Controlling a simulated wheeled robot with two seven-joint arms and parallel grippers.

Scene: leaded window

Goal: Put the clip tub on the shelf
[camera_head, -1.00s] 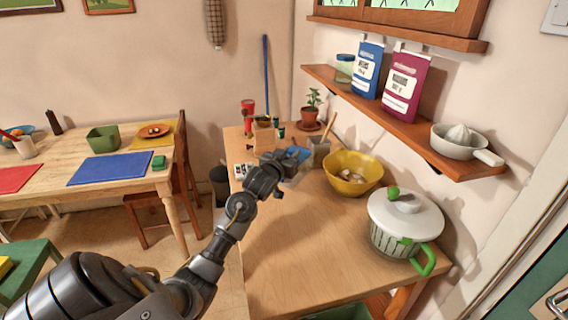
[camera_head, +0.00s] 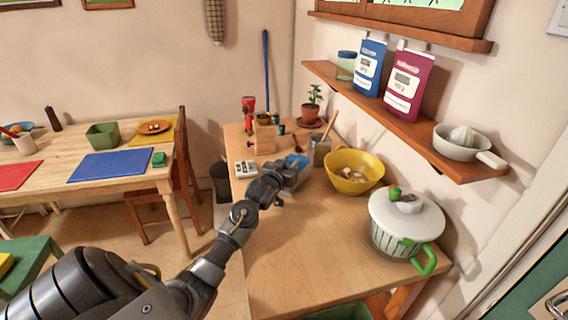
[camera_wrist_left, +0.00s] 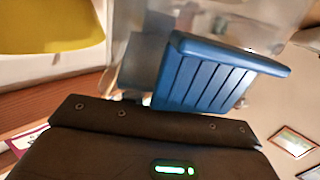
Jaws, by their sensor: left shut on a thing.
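The clip tub (camera_head: 297,175) shows as a small grey-blue tub with bright blue in its top, at the tip of my left gripper (camera_head: 281,183) over the wooden worktop. My left gripper is shut on it. In the left wrist view a blue ribbed piece (camera_wrist_left: 215,75) and a see-through grey wall (camera_wrist_left: 160,35) fill the middle; the fingertips are hard to make out there. I cannot tell whether the tub touches the worktop. The wall shelf (camera_head: 405,122) is at the right, above the worktop. My right gripper is not in view.
The shelf holds a blue-lidded jar (camera_head: 346,65), a blue packet (camera_head: 368,68), a purple packet (camera_head: 408,82) and a white juicer (camera_head: 462,142). A yellow bowl (camera_head: 352,178) and a white pot (camera_head: 405,222) stand on the worktop below. The shelf between purple packet and juicer looks clear.

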